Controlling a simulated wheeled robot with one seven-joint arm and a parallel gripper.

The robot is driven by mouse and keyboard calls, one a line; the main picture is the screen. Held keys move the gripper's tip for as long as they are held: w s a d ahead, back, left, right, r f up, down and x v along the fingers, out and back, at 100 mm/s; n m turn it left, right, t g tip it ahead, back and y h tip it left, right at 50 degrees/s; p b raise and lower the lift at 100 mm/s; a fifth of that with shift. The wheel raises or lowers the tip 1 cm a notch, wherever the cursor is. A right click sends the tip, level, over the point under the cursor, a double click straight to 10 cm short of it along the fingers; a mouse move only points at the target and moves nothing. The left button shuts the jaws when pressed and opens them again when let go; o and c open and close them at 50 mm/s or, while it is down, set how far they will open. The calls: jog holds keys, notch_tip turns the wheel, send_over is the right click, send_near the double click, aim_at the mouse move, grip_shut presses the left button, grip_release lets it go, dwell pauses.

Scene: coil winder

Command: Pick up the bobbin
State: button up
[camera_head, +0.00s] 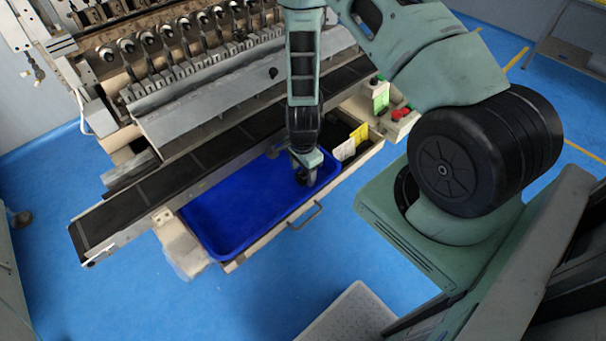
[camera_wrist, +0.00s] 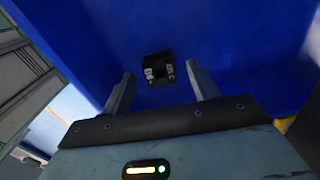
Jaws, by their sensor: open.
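A small dark bobbin (camera_wrist: 158,68) with pale marks on its sides lies in the blue tray (camera_wrist: 215,35), seen in the wrist view. It sits beyond and between the two fingertips of my gripper (camera_wrist: 160,82). The fingers are spread apart and do not appear to touch it. In the head view, my gripper (camera_head: 305,178) points down over the right end of the blue tray (camera_head: 225,212). The bobbin cannot be made out in the head view; my arm and gripper may hide it.
The tray sits in an open drawer with a handle (camera_head: 304,215), in front of the winding machine (camera_head: 190,60). A dark belt (camera_head: 180,180) runs behind the tray. Yellow and white cards (camera_head: 345,150) and a switch box (camera_head: 400,118) stand to the right. The tray's left part looks empty.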

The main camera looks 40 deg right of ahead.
jog(key=shift+f, duration=0.7)
jog(key=c, duration=1.1)
jog(key=shift+o, duration=0.2)
jog(key=shift+r, duration=0.15)
notch_tip(320, 180, up, 10)
jog(key=b, duration=0.1)
jog(key=shift+b, duration=0.4)
